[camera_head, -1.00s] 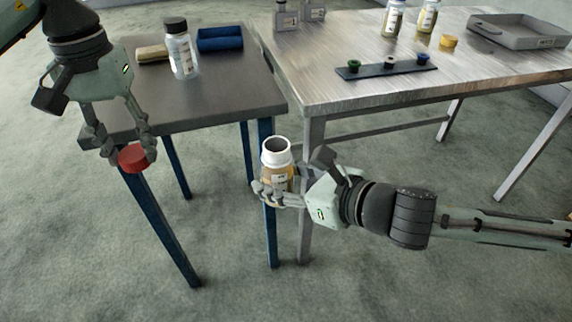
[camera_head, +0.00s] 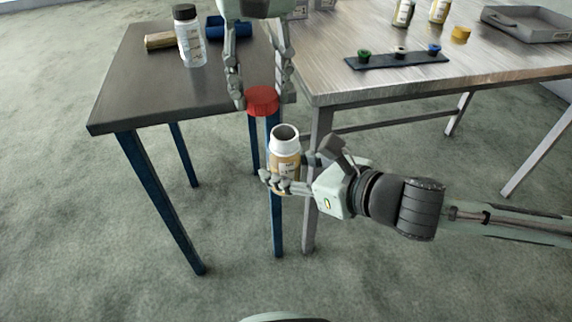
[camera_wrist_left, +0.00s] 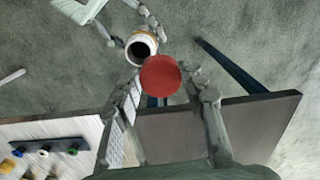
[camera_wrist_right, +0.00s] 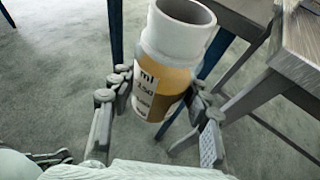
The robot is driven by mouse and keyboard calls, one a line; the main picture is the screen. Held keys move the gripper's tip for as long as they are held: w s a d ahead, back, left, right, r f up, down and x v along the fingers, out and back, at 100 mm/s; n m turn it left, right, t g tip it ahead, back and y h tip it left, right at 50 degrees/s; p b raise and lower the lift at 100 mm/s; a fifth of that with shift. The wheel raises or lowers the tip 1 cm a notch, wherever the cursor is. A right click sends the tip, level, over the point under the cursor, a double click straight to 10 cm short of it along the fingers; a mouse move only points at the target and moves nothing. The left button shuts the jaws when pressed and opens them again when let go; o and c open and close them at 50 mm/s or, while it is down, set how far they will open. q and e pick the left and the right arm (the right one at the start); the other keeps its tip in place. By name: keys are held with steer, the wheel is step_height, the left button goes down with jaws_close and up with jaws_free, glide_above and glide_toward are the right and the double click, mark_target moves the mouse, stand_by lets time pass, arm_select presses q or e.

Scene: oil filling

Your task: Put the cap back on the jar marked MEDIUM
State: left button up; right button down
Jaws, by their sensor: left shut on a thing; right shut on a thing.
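A red cap (camera_head: 262,101) is held in my left gripper (camera_head: 260,100), which is shut on it. The cap is also in the left wrist view (camera_wrist_left: 160,76). My right gripper (camera_head: 284,184) is shut on an open jar (camera_head: 285,150) with a white neck and amber contents, held upright in the air. The right wrist view shows the jar (camera_wrist_right: 170,65) with a scale reading "ml" and "150"; the word MEDIUM cannot be read. The red cap is above the jar's mouth and a little to its left in the head view, apart from it.
A metal table (camera_head: 480,75) bears a cap strip (camera_head: 380,63), a yellow cap (camera_head: 460,33), a grey tray (camera_head: 530,28) and jars (camera_head: 438,12). The floor in front is clear.

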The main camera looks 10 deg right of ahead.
mark_target(284, 132)
arm_select(q)
steer(key=d, duration=0.2)
steer(key=d+r, duration=0.1)
steer(key=shift+s+d+n, duration=0.1)
steer(key=shift+s+n, duration=0.3)
steer(key=shift+f, duration=2)
steer(key=shift+s, duration=0.1)
steer(key=shift+s+r, duration=0.15)
